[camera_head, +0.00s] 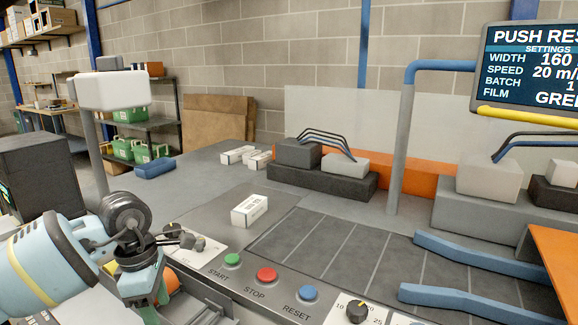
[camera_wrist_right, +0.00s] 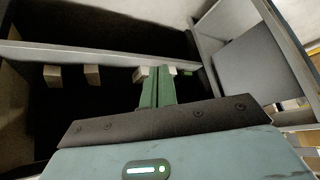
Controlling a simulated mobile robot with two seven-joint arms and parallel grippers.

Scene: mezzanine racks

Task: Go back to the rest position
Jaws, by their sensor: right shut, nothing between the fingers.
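My left arm comes in from the left in the head view, bent at a dark joint. My left gripper (camera_head: 152,308) points down at the lower left, beside the control panel, and is partly cut off by the bottom edge. Whether its fingers are apart cannot be made out. My right gripper (camera_wrist_right: 158,88) shows in the right wrist view with its green fingers together and nothing between them. It is in front of a dark, open-fronted space with a grey frame. The right arm is not in the head view.
The control panel has a green START button (camera_head: 232,260), a red STOP button (camera_head: 266,275) and a blue RESET button (camera_head: 308,293). A white box (camera_head: 249,211) lies on the grey worktop. Blue guide rails (camera_head: 470,258) lie at right. A screen (camera_head: 530,65) hangs at upper right.

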